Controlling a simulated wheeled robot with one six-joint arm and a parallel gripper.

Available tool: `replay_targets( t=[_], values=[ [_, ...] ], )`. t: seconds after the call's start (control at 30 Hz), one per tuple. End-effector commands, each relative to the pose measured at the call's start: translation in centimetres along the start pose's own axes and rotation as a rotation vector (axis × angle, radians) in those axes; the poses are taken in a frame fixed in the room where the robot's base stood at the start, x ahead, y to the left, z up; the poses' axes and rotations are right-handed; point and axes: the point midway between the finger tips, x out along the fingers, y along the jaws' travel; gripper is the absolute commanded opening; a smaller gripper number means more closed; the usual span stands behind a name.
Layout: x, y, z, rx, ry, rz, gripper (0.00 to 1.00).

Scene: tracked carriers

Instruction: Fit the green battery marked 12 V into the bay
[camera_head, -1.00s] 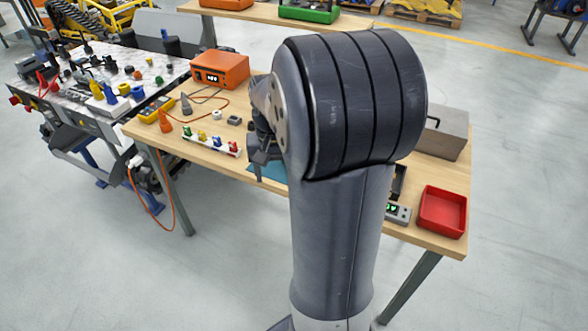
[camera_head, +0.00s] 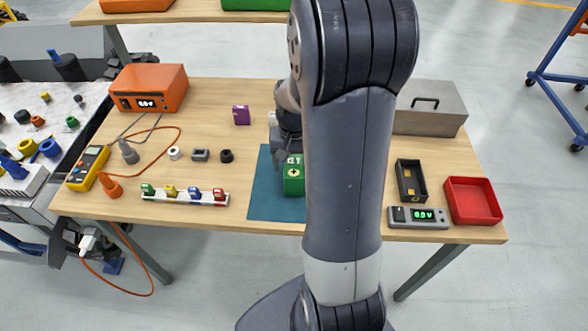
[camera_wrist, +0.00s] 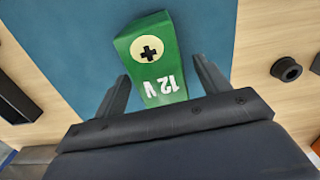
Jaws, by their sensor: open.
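The green battery (camera_head: 294,181), marked 12 V, stands on a blue mat (camera_head: 262,201). In the wrist view the battery (camera_wrist: 168,58) shows a cream disc with a black plus on its top. My gripper (camera_wrist: 160,67) is open, with one finger on each side of the battery's marked end; I cannot tell whether they touch it. In the head view my arm hides part of the battery and mat. The bay, a black open-topped holder (camera_head: 402,181), stands right of the mat and looks empty. A dark box edge, probably the bay, shows at the wrist view's left.
A grey meter reading 0.0 (camera_head: 443,224) lies in front of the bay, with a red tray (camera_head: 473,201) to its right. A grey metal box (camera_head: 440,122) stands behind. A purple block (camera_head: 241,115) and a black ring (camera_head: 226,156) stand left of the mat.

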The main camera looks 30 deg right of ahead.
Motion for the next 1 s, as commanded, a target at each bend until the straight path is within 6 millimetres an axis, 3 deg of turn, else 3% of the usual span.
replay_targets(
  t=[0.3, 1.0],
  values=[
    [0.54, 0.01, 0.00, 0.000, 0.001, 0.000, 0.70],
    [0.51, 0.01, -0.01, 0.000, 0.000, 0.000, 0.13]
  ],
)
